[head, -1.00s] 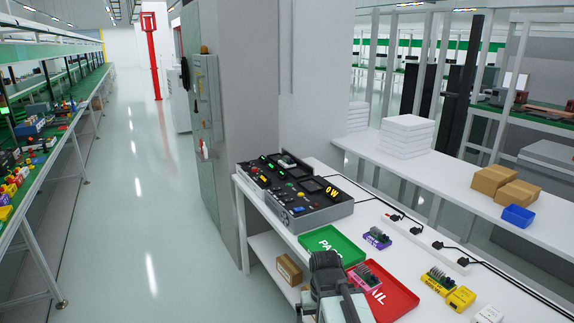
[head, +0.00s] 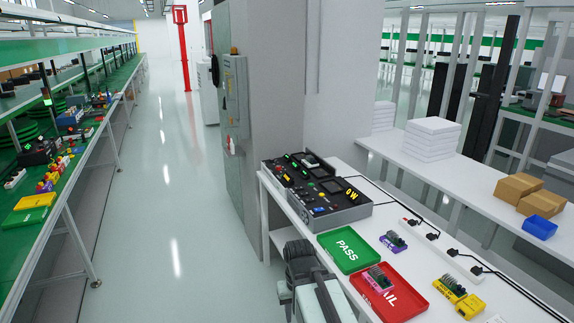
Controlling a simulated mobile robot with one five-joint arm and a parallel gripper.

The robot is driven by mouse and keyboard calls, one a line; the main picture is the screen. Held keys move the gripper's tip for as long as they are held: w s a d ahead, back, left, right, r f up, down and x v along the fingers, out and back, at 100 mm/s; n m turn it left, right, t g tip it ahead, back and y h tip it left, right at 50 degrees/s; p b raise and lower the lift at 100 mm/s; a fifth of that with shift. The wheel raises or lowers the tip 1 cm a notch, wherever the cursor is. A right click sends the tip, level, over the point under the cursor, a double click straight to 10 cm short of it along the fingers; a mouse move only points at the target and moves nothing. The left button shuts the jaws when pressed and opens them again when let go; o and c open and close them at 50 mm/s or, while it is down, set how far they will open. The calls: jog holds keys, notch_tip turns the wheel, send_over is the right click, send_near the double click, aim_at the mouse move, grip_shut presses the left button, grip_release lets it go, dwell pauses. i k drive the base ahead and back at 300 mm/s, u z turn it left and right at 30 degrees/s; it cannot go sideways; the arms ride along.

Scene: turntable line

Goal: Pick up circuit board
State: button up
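Several circuit boards lie on the white table (head: 418,265) in the head view. A pink board (head: 377,279) with grey fins lies on the red FAIL tray (head: 405,308). A purple board (head: 393,242) lies on bare table right of the green PASS tray (head: 346,248), which is empty. A yellow board (head: 449,287) lies farther right, by a yellow block (head: 470,306). The end of my arm, with my gripper (head: 298,254), shows at the bottom, left of the trays and apart from the boards. Its fingers cannot be made out.
A black test console (head: 325,200) with a lit "0 W" display stands at the table's back. A power strip (head: 432,242) with black plugs and cables runs along the right. A grey cabinet (head: 235,110) stands behind. The aisle floor (head: 170,200) at left is clear.

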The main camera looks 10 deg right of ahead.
aim_at(310, 161)
jog(key=u, duration=0.3)
jog(key=i, duration=3.35)
jog(key=u, duration=1.05)
